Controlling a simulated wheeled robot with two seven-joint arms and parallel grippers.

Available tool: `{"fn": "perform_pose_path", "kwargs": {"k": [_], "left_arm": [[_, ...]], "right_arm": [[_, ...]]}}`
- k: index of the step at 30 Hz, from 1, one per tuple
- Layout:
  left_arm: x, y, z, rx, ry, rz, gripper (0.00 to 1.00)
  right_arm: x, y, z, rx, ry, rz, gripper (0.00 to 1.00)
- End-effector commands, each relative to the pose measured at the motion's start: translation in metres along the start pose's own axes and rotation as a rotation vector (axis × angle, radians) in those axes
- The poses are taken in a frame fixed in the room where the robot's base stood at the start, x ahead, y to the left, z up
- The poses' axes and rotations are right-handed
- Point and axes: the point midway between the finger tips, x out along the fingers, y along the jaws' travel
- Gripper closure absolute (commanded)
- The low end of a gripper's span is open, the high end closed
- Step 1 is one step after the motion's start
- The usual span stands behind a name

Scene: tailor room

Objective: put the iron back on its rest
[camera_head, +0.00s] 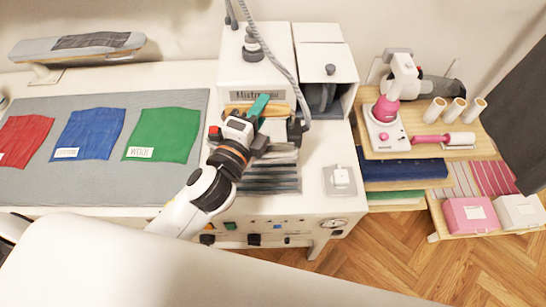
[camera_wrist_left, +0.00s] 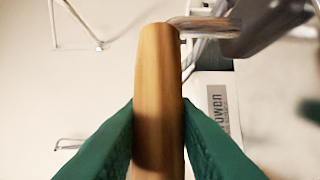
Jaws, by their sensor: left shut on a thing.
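My left gripper (camera_head: 267,122) is over the white station, in front of the boxy steam unit. Its green fingers are shut on the iron's wooden handle (camera_wrist_left: 158,90), which runs between them in the left wrist view. Grey metal (camera_wrist_left: 265,22), seemingly part of the iron, shows beyond the handle's far end. In the head view my gripper hides most of the iron, so I cannot tell whether its sole touches anything. A slatted dark grey-green surface (camera_head: 270,181), which looks like the iron rest, lies just below the gripper. My right gripper is not in view.
The steam unit (camera_head: 254,78) stands behind the gripper, with a grey hose (camera_head: 275,57) hanging beside it. An open white compartment (camera_head: 327,68) is to the right. Red, blue and green cloths (camera_head: 163,134) lie on the grey mat (camera_head: 110,181) at left.

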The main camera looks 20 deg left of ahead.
Motion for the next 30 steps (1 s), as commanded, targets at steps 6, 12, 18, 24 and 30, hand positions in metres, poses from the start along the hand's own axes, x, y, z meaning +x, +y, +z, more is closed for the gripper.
{"fn": "perform_pose_path", "kwargs": {"k": [6,12,18,24,30], "left_arm": [[0.000,-0.027,0.000,-0.002,0.000,0.005,1.00],[0.000,-0.051,0.001,-0.003,-0.001,0.008,1.00],[0.001,-0.062,0.000,-0.002,-0.001,0.009,1.00],[0.001,-0.086,0.001,-0.003,-0.001,0.009,1.00],[0.001,-0.093,0.001,-0.002,-0.004,0.009,1.00]], "right_arm": [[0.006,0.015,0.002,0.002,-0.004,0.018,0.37],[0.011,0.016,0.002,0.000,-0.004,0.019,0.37],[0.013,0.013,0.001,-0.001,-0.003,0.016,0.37],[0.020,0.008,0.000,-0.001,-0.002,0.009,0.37],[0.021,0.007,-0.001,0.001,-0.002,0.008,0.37]]}}
